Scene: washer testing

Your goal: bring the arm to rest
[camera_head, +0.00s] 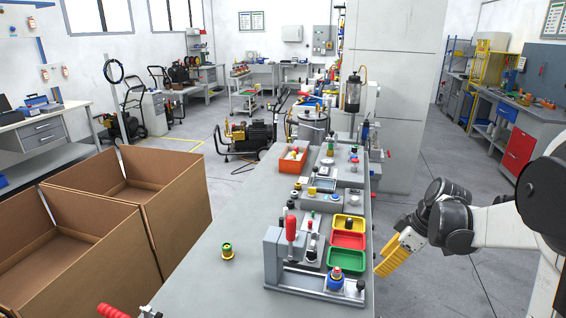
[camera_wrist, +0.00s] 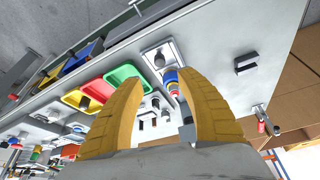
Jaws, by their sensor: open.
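My gripper (camera_head: 386,266) is at the right of the head view, off the bench's right edge and beside the trays. Its yellow fingers also show in the wrist view (camera_wrist: 160,78), spread apart with nothing between them. The arm reaches in from the right edge of the head view. In the wrist view the bench top with its fixture and trays lies beyond the fingertips, apart from them. The lower parts of the fingers hide some of the bench items.
The grey bench (camera_head: 204,270) carries a clamp fixture (camera_head: 310,276), a green tray (camera_head: 346,260), a red tray (camera_head: 348,239), a yellow tray (camera_head: 349,223) and a yellow-green part (camera_head: 227,251). Cardboard boxes (camera_head: 182,215) stand left. Floor right of the bench (camera_head: 440,285) is clear.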

